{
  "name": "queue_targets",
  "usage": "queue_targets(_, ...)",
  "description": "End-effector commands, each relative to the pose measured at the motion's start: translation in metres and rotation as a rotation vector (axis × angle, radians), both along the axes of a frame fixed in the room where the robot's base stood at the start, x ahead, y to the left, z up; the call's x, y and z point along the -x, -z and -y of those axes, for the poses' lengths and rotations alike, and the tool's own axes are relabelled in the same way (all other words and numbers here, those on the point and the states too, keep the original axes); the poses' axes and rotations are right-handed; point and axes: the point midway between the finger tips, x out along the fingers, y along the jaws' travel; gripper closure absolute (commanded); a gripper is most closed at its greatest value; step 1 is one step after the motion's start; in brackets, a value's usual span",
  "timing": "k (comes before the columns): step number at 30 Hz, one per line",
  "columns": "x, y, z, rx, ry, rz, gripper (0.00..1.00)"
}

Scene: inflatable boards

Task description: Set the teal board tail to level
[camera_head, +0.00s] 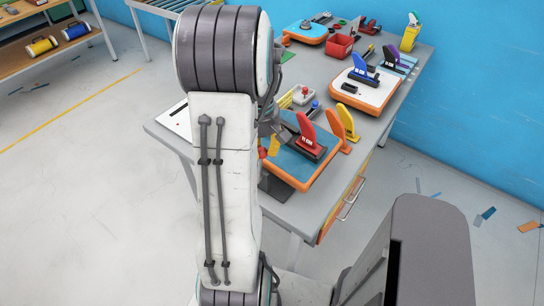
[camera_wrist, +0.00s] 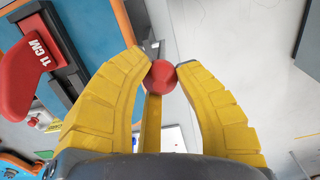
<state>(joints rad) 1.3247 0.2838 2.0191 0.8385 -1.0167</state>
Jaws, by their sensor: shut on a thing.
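The teal board (camera_head: 290,162) has an orange edge and lies at the table's near corner. It carries a red fin marked 11 CM (camera_head: 306,136) in a dark base. In the wrist view part of the board (camera_wrist: 92,22) shows at upper left, with the red fin (camera_wrist: 22,78) beside it. My gripper (camera_wrist: 160,72) has its yellow fingertips closed on a red ball-shaped knob (camera_wrist: 160,76). A yellow bar (camera_wrist: 151,122) runs below the knob; whether they are joined is unclear. In the head view my arm hides much of the gripper and the board's left side.
Orange and yellow fins (camera_head: 343,122) stand just right of the teal board. A white board (camera_head: 368,92) with a blue fin lies behind it. A red bin (camera_head: 339,46) and another orange-edged board (camera_head: 303,34) are farther back.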

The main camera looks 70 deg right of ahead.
Motion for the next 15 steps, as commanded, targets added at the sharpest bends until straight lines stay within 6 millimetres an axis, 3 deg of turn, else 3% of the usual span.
queue_targets(4, -0.018, 0.001, 0.006, 0.001, -0.004, 0.0, 1.0)
queue_targets(14, -0.021, 0.001, 0.007, 0.003, -0.004, 0.001, 1.0)
queue_targets(15, -0.021, 0.001, 0.007, 0.003, -0.004, 0.001, 0.66)
